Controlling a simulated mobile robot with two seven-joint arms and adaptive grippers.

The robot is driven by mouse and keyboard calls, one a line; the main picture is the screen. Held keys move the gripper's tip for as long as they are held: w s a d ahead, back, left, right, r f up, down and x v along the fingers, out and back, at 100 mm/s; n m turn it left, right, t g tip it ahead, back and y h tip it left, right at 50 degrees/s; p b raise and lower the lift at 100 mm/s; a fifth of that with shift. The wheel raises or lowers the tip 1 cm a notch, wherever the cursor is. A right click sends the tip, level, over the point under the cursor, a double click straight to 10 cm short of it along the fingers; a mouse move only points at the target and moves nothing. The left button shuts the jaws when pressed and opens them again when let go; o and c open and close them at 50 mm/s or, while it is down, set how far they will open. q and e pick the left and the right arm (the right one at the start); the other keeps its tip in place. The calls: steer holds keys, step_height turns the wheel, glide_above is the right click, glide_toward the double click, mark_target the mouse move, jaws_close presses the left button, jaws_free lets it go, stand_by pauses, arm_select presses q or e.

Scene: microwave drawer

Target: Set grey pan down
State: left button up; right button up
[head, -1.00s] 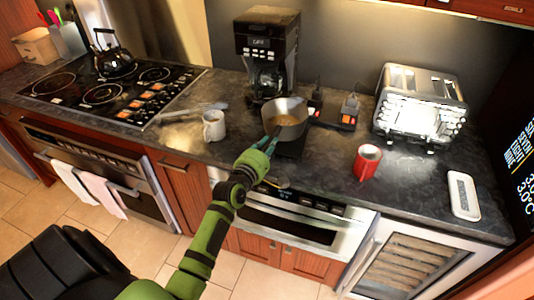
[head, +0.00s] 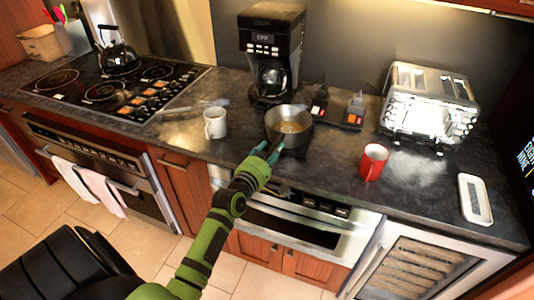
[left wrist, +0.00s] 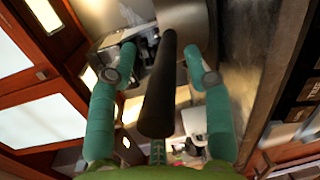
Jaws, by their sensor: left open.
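The grey pan (head: 289,117) is a round metal pot with brownish contents, at the counter's front middle, below the coffee maker. It looks upright over a small dark base (head: 293,152); contact underneath is hidden. My left gripper (head: 268,153) is open just in front of the pan, on its handle side. In the left wrist view the black pan handle (left wrist: 159,88) runs between the spread fingers of my left gripper (left wrist: 162,62), with gaps on both sides. The pan's metal side (left wrist: 187,20) shows beyond. My right gripper is not in view.
A white mug (head: 215,123) stands left of the pan and a red mug (head: 372,162) right. A coffee maker (head: 270,50) and toaster (head: 430,108) stand behind. The stove (head: 115,88) is at left, a white tray (head: 474,199) at right. Counter between the mugs and tray is mostly bare.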

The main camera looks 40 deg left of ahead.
arm_select(q)
steer(key=s+d+r+b, duration=0.1)
steer(key=s+b, duration=0.1)
steer(key=s, duration=1)
steer(key=shift+d, duration=0.3)
steer(key=shift+w+r, duration=0.1)
steer(key=s+d+f+m+g+h, duration=0.1)
steer(key=s+d+f+m+g, duration=0.15)
steer(key=f, duration=0.85)
steer(key=s+d+f+m+g, duration=0.2)
steer(key=d+f+m, duration=0.15)
steer(key=f, duration=0.75)
steer(key=s+d+f+m+g+h, duration=0.1)
steer(key=s+d+f+m+g, duration=0.2)
steer(key=f, duration=0.8)
steer(key=s+f+m+g, duration=0.2)
steer(key=s+f+m, duration=0.3)
steer(key=s, duration=0.4)
steer(key=s+d+f+m+g, duration=0.1)
steer(key=s+f+m+g, duration=0.2)
steer(key=s, duration=0.7)
steer(key=s+d+f+m+g, duration=0.1)
steer(key=s+f+m+g, duration=0.2)
steer(key=s+f+m, duration=0.4)
steer(key=s+f, duration=0.3)
steer(key=shift+s+d+f+m, duration=0.15)
steer(key=shift+s+m, duration=0.1)
steer(key=shift+m, duration=0.15)
